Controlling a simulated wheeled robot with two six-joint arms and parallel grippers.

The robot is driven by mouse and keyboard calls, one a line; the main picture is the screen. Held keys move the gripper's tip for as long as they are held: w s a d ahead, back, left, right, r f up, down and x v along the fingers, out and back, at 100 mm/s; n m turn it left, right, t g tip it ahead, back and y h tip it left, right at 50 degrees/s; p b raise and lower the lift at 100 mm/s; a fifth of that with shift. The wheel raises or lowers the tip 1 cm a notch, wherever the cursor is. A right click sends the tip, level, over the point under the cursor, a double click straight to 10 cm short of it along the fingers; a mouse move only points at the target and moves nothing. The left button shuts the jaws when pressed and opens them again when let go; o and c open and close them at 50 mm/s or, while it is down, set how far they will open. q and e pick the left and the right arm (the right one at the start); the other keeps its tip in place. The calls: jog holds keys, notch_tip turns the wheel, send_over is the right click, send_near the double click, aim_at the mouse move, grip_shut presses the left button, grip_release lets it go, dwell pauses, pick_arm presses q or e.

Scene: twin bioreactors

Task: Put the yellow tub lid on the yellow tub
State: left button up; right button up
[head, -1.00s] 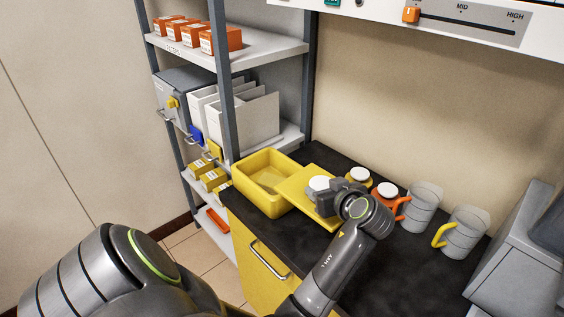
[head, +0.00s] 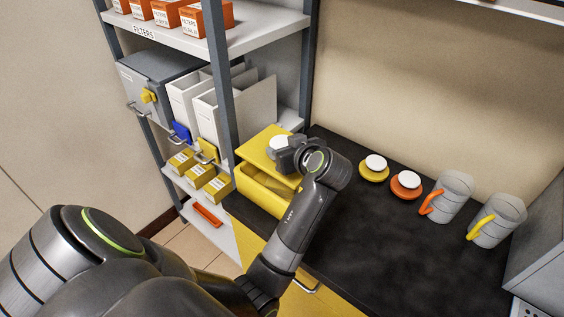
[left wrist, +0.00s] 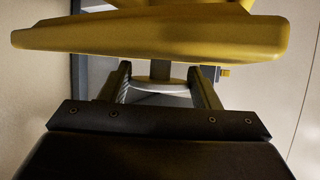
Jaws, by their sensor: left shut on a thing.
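The yellow tub lid (head: 258,146) is a flat yellow square with a round white knob (head: 279,145). My left gripper (head: 287,152) is shut on the lid's knob and holds the lid over the yellow tub (head: 262,194). The tub stands at the left end of the black counter. Its front wall shows below the lid, and the lid looks raised above the rim and shifted to the back. In the left wrist view the lid (left wrist: 150,38) spans the top of the picture, beyond the fingers (left wrist: 160,92). My right gripper is not in view.
A yellow disc with a white top (head: 374,168) and an orange one (head: 406,185) sit on the counter (head: 372,235). Two clear jugs stand to their right, one orange-handled (head: 447,197), one yellow-handled (head: 497,221). A shelf post (head: 221,75) rises close to the lid's left.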

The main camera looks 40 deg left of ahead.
pick_arm(q)
jog(key=shift+f, duration=0.85)
notch_tip(320, 180, down, 4)
jog(key=shift+r, duration=0.2)
jog(key=o, duration=0.6)
jog(key=shift+f, duration=0.2)
jog(key=o, duration=0.4)
jog(key=shift+r, duration=0.1)
jog(key=shift+o, duration=0.2)
